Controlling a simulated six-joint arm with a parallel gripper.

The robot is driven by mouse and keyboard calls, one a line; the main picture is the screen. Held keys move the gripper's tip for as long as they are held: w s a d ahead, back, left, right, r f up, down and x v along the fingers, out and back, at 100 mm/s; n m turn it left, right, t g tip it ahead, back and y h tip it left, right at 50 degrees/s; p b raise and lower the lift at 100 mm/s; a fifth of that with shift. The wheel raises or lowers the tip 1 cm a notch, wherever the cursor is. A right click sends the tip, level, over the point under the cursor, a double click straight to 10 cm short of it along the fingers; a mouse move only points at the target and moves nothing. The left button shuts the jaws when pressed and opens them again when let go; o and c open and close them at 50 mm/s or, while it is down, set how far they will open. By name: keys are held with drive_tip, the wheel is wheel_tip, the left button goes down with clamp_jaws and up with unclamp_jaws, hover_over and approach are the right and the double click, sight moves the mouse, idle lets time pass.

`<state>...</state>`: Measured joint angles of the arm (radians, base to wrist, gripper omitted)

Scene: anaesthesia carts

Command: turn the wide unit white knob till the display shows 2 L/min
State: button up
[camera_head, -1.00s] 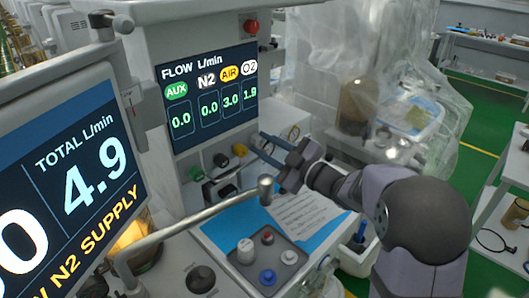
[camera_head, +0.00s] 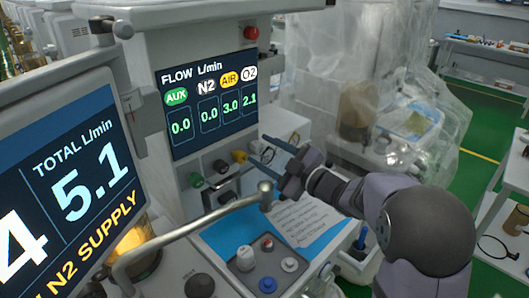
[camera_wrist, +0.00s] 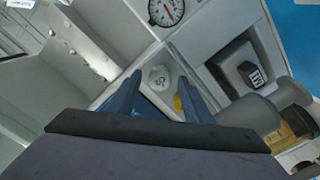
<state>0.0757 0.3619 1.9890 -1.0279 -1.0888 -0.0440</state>
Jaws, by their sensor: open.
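The wide unit's display (camera_head: 208,100) reads AUX 0.0, N2 0.0, AIR 3.0 and O2 2.1. Below it is a row of knobs: green, black, yellow (camera_head: 239,156) and white. The white knob (camera_wrist: 158,77) shows in the wrist view between my finger ends, with the yellow knob (camera_wrist: 179,103) partly hidden behind the right finger. My gripper (camera_head: 257,149) is open at the right end of the row, a finger on either side of the white knob as the wrist view shows it. I cannot tell whether the fingers touch it.
A second screen (camera_head: 75,180) at left shows TOTAL 5.1 L/min. A metal bar (camera_head: 195,228) crosses in front of the lower panel. A grey block with several knobs (camera_head: 262,262) and a paper sheet lie below my gripper. A round gauge (camera_wrist: 166,11) shows above the knob.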

drive_tip(key=b+v, duration=0.1)
drive_tip(key=v, duration=0.6)
drive_tip(key=shift+d, duration=0.15)
drive_tip(key=s+d+f+m+g+h+p, duration=0.1)
drive_tip(key=s+d+f+m+h+p, duration=0.1)
drive_tip(key=d+f+m+h+p, duration=0.3)
drive_tip(key=s+d+f+m+g+h+p, duration=0.1)
drive_tip(key=d+m+h+p, duration=0.2)
drive_tip(key=d+m+h, duration=0.4)
drive_tip(key=s+f+m+g+p, duration=0.1)
drive_tip(key=s+g+p, duration=0.1)
drive_tip(key=s, duration=0.6)
drive_tip(key=s+a+f+m+g+p, duration=0.1)
drive_tip(key=s+f+m+g, duration=0.1)
drive_tip(key=s+g, duration=0.3)
drive_tip(key=s+a+f+m+g+p, duration=0.1)
drive_tip(key=s+m+g+p, duration=0.1)
drive_tip(key=s, duration=1)
drive_tip(key=shift+s+a+f+g+h+p, duration=0.15)
drive_tip(key=shift+s+f+g+h+p, duration=0.2)
drive_tip(key=shift+g, duration=0.55)
drive_tip(key=shift+w, duration=0.1)
